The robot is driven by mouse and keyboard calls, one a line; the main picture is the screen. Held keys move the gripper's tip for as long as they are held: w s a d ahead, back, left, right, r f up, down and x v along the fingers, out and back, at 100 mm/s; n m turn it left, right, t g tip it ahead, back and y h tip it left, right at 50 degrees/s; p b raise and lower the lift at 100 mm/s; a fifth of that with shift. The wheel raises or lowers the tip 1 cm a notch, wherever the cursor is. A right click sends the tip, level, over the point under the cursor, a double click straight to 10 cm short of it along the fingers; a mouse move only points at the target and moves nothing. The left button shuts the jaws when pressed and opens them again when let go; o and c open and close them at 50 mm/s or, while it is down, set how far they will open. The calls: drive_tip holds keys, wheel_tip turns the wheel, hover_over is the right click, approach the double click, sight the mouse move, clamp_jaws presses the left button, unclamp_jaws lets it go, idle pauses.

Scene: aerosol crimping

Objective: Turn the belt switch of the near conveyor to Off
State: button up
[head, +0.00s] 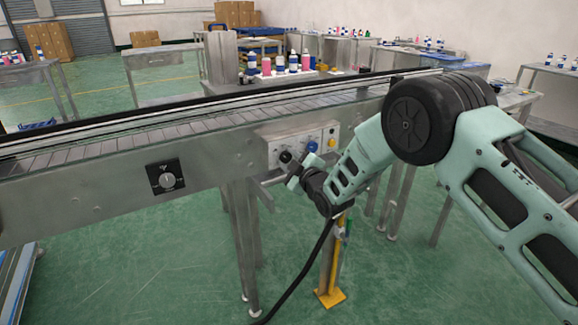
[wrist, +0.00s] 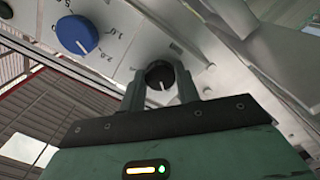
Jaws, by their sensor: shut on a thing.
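The near conveyor (head: 90,190) runs across the head view with a slatted belt on top. A grey control panel (head: 300,138) with several knobs is fixed to its side. My gripper (wrist: 162,88) is at this panel, shut on a small black rotary knob (wrist: 159,76) with a white pointer line. The fingers stand on either side of the knob; its labels are hidden or unreadable. In the head view my gripper (head: 288,164) partly covers the panel's lower left. A blue knob (wrist: 77,34) with a number scale sits beside it in the wrist view.
A separate black dial plate (head: 165,176) is on the conveyor side, left of the panel and clear of my gripper. Metal legs (head: 243,235) and a yellow post (head: 329,265) stand below. Bottles (head: 293,62) and tables are behind the conveyor.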

drive_tip(key=shift+n, duration=0.3)
drive_tip(key=o, duration=1)
drive_tip(key=b+v, duration=0.1)
drive_tip(key=v, duration=1.6)
drive_tip(key=shift+s+d, duration=0.2)
